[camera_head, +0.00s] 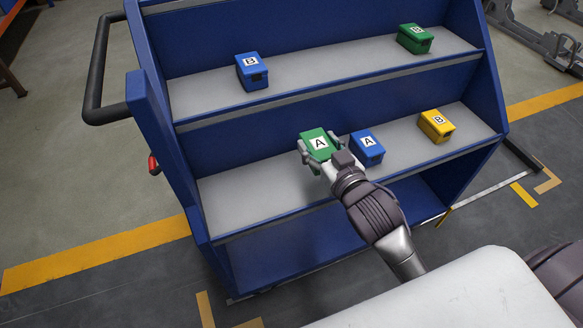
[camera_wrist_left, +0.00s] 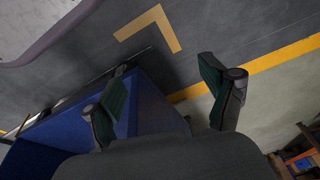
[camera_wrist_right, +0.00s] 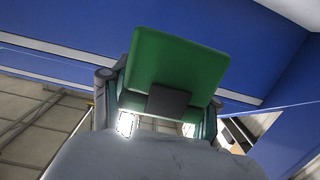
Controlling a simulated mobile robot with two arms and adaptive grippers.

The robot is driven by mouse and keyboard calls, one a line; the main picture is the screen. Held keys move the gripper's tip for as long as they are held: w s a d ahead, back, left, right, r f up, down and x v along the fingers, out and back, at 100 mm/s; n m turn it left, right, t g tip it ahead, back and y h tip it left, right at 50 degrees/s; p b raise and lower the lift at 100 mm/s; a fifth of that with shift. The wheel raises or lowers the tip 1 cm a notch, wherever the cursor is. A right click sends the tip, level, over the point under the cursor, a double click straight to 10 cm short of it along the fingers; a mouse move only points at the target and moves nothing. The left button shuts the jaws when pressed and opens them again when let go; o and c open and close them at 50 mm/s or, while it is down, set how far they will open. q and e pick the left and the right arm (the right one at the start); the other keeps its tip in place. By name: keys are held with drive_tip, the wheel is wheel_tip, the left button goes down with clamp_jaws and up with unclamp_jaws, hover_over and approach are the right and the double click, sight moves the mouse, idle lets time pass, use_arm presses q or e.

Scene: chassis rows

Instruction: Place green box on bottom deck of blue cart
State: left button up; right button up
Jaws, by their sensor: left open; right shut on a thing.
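My right gripper (camera_head: 319,160) is shut on the green box marked A (camera_head: 318,144). In the head view the box appears over the lower grey shelf of the blue cart (camera_head: 160,130), left of a blue box marked A (camera_head: 366,148). I cannot tell whether it touches that shelf. In the right wrist view the green box (camera_wrist_right: 178,70) sits between the fingers (camera_wrist_right: 160,112), with blue cart panels behind it. My left gripper (camera_wrist_left: 165,100) is open and empty in the left wrist view, above the floor and beside blue cart parts. The left gripper is not seen in the head view.
The upper shelf holds a blue box marked B (camera_head: 252,71) and a green box marked B (camera_head: 415,38). A yellow box marked B (camera_head: 436,126) stands right on the lower shelf. The lower shelf's left part is clear. A black handle (camera_head: 98,70) sticks out at the cart's left.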

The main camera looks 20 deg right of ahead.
drive_tip(key=w+a+f, duration=0.1)
drive_tip(key=a, duration=0.1)
drive_tip(key=w+a+f+b, duration=0.1)
drive_tip(key=a+f, duration=0.1)
drive_tip(key=a, duration=0.1)
drive_tip(key=w+a+f+b, duration=0.1)
drive_tip(key=a+f, duration=0.1)
drive_tip(key=a, duration=0.1)
drive_tip(key=shift+w, duration=0.1)
drive_tip(key=shift+d+f+b, duration=0.1)
drive_tip(key=shift+f+b, duration=0.2)
drive_tip(key=shift+f, duration=0.2)
use_arm(q)
drive_tip(key=w+b+v, duration=0.1)
drive_tip(key=v, duration=1)
drive_tip(key=shift+a+r+t, duration=0.15)
drive_tip(key=shift+r+t, duration=0.15)
drive_tip(key=shift+t, duration=0.1)
use_arm(e)
drive_tip(key=shift+f, duration=1.4)
use_arm(q)
drive_tip(key=shift+w, duration=0.1)
use_arm(e)
drive_tip(key=o, duration=1.1)
drive_tip(key=shift+f, duration=0.2)
drive_tip(key=o, duration=0.5)
use_arm(q)
drive_tip(key=shift+f, duration=0.1)
